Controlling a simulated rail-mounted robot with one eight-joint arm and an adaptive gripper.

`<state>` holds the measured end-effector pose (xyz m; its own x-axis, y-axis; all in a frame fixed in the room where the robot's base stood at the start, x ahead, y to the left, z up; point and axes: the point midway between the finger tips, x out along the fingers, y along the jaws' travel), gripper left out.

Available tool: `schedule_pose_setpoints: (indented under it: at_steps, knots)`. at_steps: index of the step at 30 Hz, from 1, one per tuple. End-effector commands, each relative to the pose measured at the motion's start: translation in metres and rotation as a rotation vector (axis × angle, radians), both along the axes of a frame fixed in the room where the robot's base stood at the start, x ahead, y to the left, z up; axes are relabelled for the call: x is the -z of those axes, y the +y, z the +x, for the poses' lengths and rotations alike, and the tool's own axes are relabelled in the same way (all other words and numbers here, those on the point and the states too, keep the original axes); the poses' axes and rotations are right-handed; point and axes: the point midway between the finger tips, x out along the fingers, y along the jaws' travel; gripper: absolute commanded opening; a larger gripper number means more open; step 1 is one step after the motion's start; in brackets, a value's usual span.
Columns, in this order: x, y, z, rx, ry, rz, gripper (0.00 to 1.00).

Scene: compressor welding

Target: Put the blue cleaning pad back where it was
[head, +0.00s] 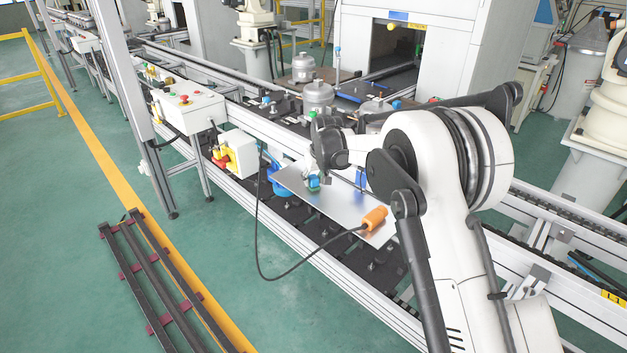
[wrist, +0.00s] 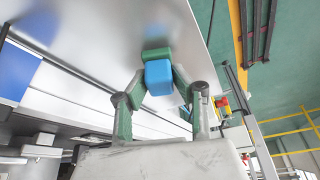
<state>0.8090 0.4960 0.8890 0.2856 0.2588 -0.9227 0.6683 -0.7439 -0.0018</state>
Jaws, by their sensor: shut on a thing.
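The blue cleaning pad (wrist: 158,78) is a small blue block held between the green-tipped fingers of my gripper (wrist: 157,68) in the wrist view. In the head view my gripper (head: 314,176) is over the left part of a shiny metal plate (head: 335,207), and the pad (head: 313,183) shows as a small blue spot at its tips. The plate (wrist: 95,35) fills the upper left of the wrist view and carries a dim reflection of the pad. The pad is close to the plate; I cannot tell whether they touch.
An orange-handled tool (head: 374,218) with a black cable lies at the plate's right end. A blue container (head: 279,182) stands beside the plate's left end. Silver compressor bodies (head: 318,96) stand on the line behind.

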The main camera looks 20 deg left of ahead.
Motion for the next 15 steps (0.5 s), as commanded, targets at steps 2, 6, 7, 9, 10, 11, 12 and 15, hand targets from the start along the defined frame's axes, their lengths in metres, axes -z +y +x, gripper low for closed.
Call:
schedule_pose_setpoints:
  at_steps: [2, 6, 7, 9, 10, 11, 12, 15]
  knots:
    - [0.0041, 0.0001, -0.0001, 0.0, 0.0, 0.0, 0.0]
    - [0.0039, 0.0, -0.0001, 0.0, 0.0, 0.0, 0.0]
    - [0.0039, 0.0, -0.0001, 0.0, 0.0, 0.0, 0.0]
    - [0.0048, 0.0, -0.0002, 0.0, 0.0, 0.0, 0.0]
    - [0.0057, 0.0, -0.0002, 0.0, 0.0, 0.0, 0.0]
    - [0.0068, 0.0, -0.0002, 0.0, 0.0, 0.0, 0.0]
    - [0.008, 0.0, -0.0002, 0.0, 0.0, 0.0, 0.0]
    - [0.0072, 0.0, -0.0002, 0.0, 0.0, 0.0, 0.34]
